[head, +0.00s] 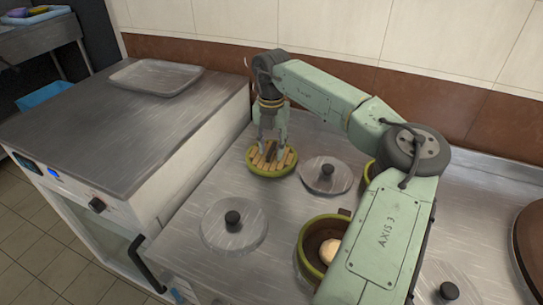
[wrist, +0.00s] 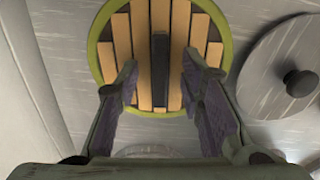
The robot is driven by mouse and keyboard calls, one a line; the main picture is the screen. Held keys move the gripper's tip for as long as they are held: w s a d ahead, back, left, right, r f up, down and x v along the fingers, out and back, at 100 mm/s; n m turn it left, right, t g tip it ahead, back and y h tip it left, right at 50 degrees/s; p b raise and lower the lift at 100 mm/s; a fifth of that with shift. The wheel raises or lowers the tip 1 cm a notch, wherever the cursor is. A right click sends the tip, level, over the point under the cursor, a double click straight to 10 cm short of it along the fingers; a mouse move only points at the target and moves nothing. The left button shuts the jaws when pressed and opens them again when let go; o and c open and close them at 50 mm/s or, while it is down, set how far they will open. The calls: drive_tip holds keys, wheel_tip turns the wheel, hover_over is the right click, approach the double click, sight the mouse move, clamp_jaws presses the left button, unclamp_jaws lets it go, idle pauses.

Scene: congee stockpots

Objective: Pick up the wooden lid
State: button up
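The wooden lid (head: 260,171) is round, with light wooden slats, a green rim and a dark bar handle across its middle. It lies on the metal counter in the head view, and it also shows at the top of the wrist view (wrist: 145,40). My gripper (head: 271,147) is directly over the lid, pointing down. In the wrist view, the two purple-padded fingers of my gripper (wrist: 160,85) are spread apart, with the dark handle (wrist: 160,65) between them in the picture. I see gaps on both sides of the handle. Whether the fingertips touch the slats is unclear.
A metal lid with a black knob (head: 327,175) lies close to the right of the wooden lid. Another metal lid (head: 235,229) lies nearer the front. An open green-rimmed pot (head: 308,236) stands front right. A metal tray (head: 155,78) rests on the left unit.

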clamp_jaws()
idle(0.3)
drive_tip(key=shift+r, duration=0.1)
idle(0.4)
